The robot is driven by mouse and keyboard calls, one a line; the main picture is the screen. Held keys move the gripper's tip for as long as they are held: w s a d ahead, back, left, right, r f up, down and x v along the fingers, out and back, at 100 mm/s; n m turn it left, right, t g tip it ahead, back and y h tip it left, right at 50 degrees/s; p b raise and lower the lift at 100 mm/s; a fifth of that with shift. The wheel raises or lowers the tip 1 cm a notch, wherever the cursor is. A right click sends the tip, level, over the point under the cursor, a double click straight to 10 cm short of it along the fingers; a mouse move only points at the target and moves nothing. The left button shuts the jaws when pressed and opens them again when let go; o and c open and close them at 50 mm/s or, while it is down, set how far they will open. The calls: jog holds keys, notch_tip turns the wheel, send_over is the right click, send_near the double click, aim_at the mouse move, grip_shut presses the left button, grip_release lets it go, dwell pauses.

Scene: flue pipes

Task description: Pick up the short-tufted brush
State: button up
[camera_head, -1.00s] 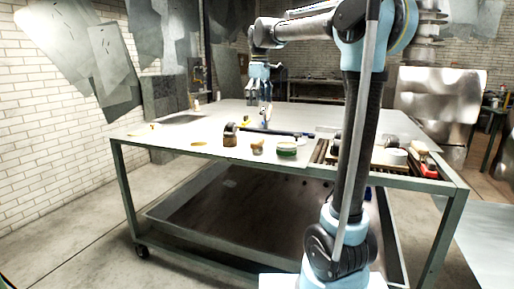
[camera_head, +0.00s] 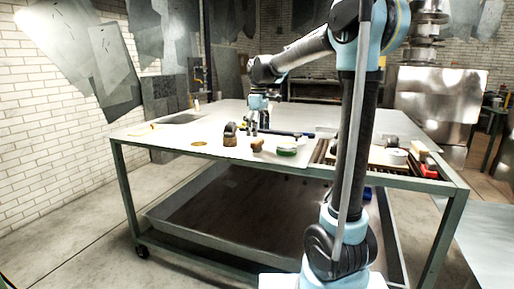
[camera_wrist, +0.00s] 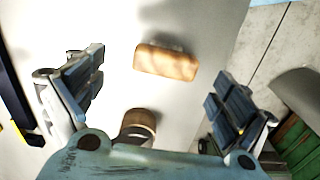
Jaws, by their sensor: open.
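Two small brown items stand near the table's front edge, and I cannot tell for sure which is the short-tufted brush. One is a wooden block (camera_head: 257,146), which shows in the wrist view as a tan rounded block (camera_wrist: 166,62) with a dark edge or shadow along its upper side. The other is a brown piece with a dark top (camera_head: 230,135), seemingly the rounded one with a dark band (camera_wrist: 139,123) low in the wrist view. My gripper (camera_head: 252,130) is open and empty above the table; its fingers (camera_wrist: 160,87) show either side of the tan block.
A green tin (camera_head: 287,150) stands right of the wooden block. A dark bar (camera_head: 288,133) lies behind. A board with tools (camera_head: 375,155) is at the right. The table top (camera_head: 165,140) is mostly clear at left.

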aim_at(258, 140)
jog(key=shift+s+a+f, duration=0.1)
jog(key=shift+f, duration=1.2)
jog(key=shift+s+a+f, duration=0.1)
jog(key=shift+f, duration=1.2)
jog(key=c, duration=1.2)
